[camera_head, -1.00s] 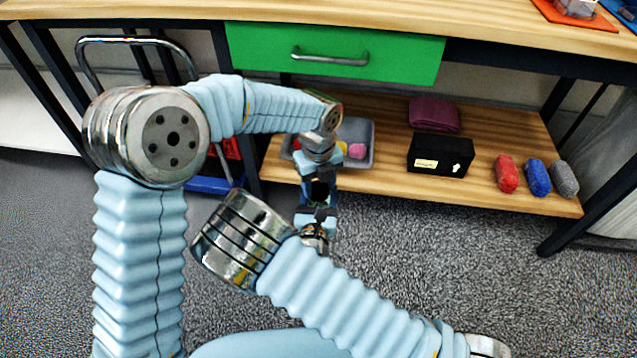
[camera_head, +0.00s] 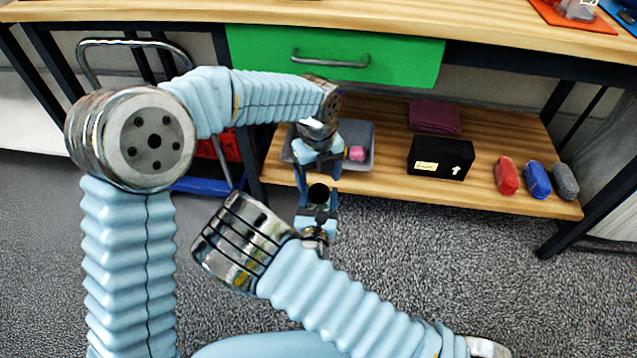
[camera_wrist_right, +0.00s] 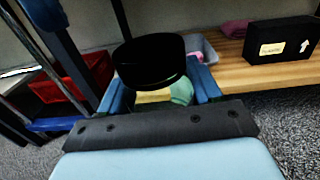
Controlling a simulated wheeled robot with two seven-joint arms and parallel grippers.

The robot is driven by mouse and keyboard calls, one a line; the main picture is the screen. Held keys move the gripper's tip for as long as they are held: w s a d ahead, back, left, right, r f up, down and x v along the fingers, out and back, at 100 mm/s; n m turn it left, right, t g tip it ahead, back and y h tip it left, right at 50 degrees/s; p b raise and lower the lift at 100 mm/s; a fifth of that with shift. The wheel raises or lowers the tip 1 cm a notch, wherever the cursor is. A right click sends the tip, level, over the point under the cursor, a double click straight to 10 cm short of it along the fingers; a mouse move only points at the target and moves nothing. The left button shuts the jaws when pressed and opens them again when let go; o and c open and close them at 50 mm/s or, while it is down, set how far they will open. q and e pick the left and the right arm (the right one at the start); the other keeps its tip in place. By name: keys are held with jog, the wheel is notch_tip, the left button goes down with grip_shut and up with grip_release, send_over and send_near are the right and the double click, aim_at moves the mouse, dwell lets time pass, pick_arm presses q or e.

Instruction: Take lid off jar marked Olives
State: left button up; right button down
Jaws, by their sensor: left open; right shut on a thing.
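A jar with a wide black lid (camera_head: 318,193) is held in my right gripper (camera_head: 318,214). In the right wrist view the black lid (camera_wrist_right: 150,62) sits at the top, between and above the blue fingers. Below it a see-through part with something green (camera_wrist_right: 181,91) shows, and no label can be read. My right gripper (camera_wrist_right: 155,98) is shut on the jar. My left gripper (camera_head: 319,181) comes down from above in the head view, its fingers apart on either side near the lid. Whether they touch the lid cannot be told.
A grey bin (camera_head: 360,135) with a pink item stands on the lower wooden shelf (camera_head: 385,178), behind the grippers. A black box (camera_head: 441,157), a folded purple cloth (camera_head: 434,116) and red, blue and grey rolls lie right. A green drawer (camera_head: 335,55) is above.

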aim_at(319, 191)
pick_arm(q)
jog(key=shift+r, duration=0.45)
jog(key=shift+c, duration=0.4)
jog(key=m, duration=0.1)
jog(key=r+m, duration=0.1)
jog(key=m, duration=0.1)
jog(key=shift+d+r+m, duration=0.1)
jog(key=shift+r+m, duration=0.05)
jog(key=shift+m, duration=0.15)
jog(key=m, duration=0.1)
jog(key=r+m, duration=0.1)
jog(key=shift+r+m, duration=0.25)
jog(key=shift+m, duration=0.05)
jog(key=shift+f+m, duration=0.1)
jog(key=shift+m, duration=0.2)
notch_tip(319, 191, down, 7)
jog(key=shift+f, duration=0.15)
